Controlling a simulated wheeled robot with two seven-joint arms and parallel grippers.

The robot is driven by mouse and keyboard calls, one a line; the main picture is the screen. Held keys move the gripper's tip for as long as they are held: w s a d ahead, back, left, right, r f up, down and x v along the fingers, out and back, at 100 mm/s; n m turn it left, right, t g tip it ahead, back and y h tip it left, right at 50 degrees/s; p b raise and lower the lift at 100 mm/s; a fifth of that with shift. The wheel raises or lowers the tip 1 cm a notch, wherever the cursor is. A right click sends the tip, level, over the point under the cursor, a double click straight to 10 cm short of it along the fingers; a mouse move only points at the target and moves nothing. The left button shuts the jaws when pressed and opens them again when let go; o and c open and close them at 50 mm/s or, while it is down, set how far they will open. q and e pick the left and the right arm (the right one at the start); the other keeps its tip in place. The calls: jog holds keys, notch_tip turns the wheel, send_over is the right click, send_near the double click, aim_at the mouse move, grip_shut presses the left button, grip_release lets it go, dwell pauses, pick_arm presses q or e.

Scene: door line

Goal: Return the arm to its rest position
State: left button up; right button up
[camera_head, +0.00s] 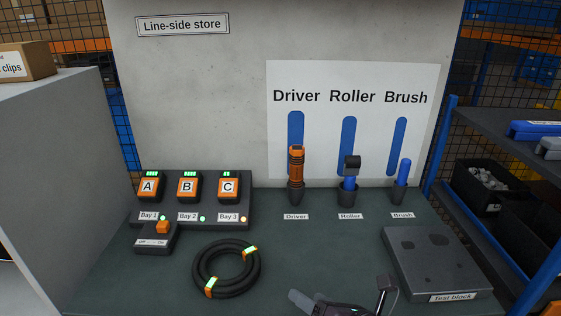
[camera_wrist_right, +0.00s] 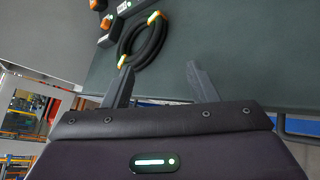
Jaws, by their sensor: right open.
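My right gripper (camera_head: 318,299) shows at the bottom edge of the head view, low over the front of the bench. In the right wrist view its two fingers (camera_wrist_right: 160,78) stand apart with nothing between them. A black coiled cable (camera_head: 227,268) with orange and green bands lies on the bench to the left of the gripper, apart from it. It also shows beyond the fingers in the right wrist view (camera_wrist_right: 144,40). My left gripper is in neither view.
Battery packs A (camera_head: 149,186), B (camera_head: 188,186) and C (camera_head: 228,186) sit in a charger at the back left. Driver (camera_head: 296,175), roller (camera_head: 349,180) and brush (camera_head: 402,180) stand in holders. A test block (camera_head: 437,262) lies right. The bench's middle is clear.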

jog(key=s+d+f+m+g+h, duration=0.4)
jog(key=s+d+f+m, duration=0.25)
jog(key=m, duration=1.05)
jog(key=s+d+f+m+g+h, duration=0.3)
jog(key=s+d+f+m+h, duration=0.25)
jog(key=m, duration=1.15)
notch_tip(320, 180, down, 29)
jog(key=s+d+g+y, duration=0.1)
jog(key=s+g, duration=0.1)
jog(key=s, duration=0.1)
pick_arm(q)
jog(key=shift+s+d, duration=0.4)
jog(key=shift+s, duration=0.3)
pick_arm(e)
jog(key=s+d+f, duration=0.2)
jog(key=s+f, duration=0.7)
jog(key=s+d+f, duration=0.2)
jog(key=s+f, duration=0.7)
jog(key=s, duration=0.1)
jog(key=shift+s+f+n+g, duration=0.2)
jog(key=shift+n+g, duration=0.2)
